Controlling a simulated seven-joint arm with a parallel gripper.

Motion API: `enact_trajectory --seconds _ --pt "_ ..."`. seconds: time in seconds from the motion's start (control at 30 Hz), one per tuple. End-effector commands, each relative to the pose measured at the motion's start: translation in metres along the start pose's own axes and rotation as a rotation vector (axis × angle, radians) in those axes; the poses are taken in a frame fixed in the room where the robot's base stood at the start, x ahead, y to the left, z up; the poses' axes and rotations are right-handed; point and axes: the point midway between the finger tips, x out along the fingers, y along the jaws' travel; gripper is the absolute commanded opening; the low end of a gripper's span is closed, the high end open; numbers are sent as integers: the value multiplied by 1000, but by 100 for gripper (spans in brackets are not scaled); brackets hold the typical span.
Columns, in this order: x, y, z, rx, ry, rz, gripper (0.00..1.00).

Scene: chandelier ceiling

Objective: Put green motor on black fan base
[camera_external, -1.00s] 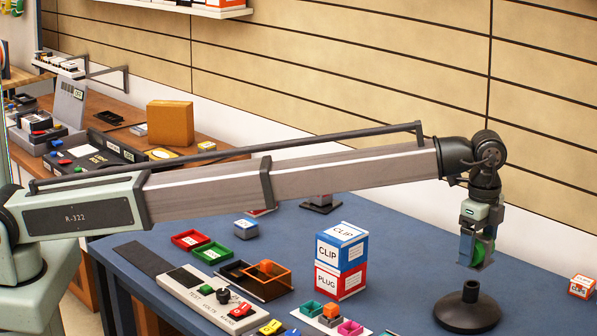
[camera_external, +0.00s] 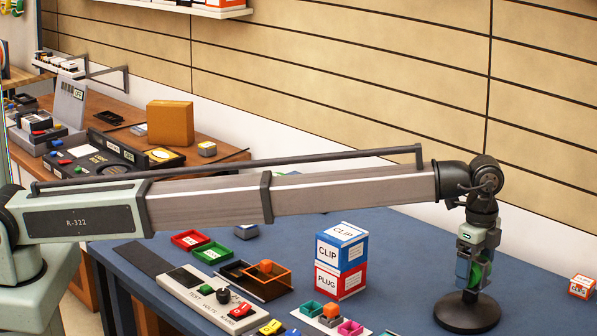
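The green motor (camera_external: 486,270) is between the fingers of my gripper (camera_external: 475,272), at the right side of the table. My gripper points straight down and is shut on the motor. The black fan base (camera_external: 467,314) stands on the blue table, a round dark disc with a short upright post. The gripper and motor are directly over the base, at the height of its post, and they hide the post's top. I cannot tell whether the motor touches the post.
A blue CLIP box (camera_external: 342,247) sits on a red PLUG box (camera_external: 341,281) left of the base. A small orange box (camera_external: 581,286) lies at the far right. Small coloured trays (camera_external: 330,315) lie in front of the stacked boxes. The table behind the base is clear.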

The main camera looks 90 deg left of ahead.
Motion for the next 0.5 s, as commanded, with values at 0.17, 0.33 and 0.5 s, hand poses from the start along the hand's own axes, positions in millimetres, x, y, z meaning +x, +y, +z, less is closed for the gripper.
enact_trajectory --seconds 0.17,0.33,0.5 --pt "0 0 0 0 0 0 99" --pt "0 0 0 0 0 0 100" --pt "-5 0 0 0 0 0 100"
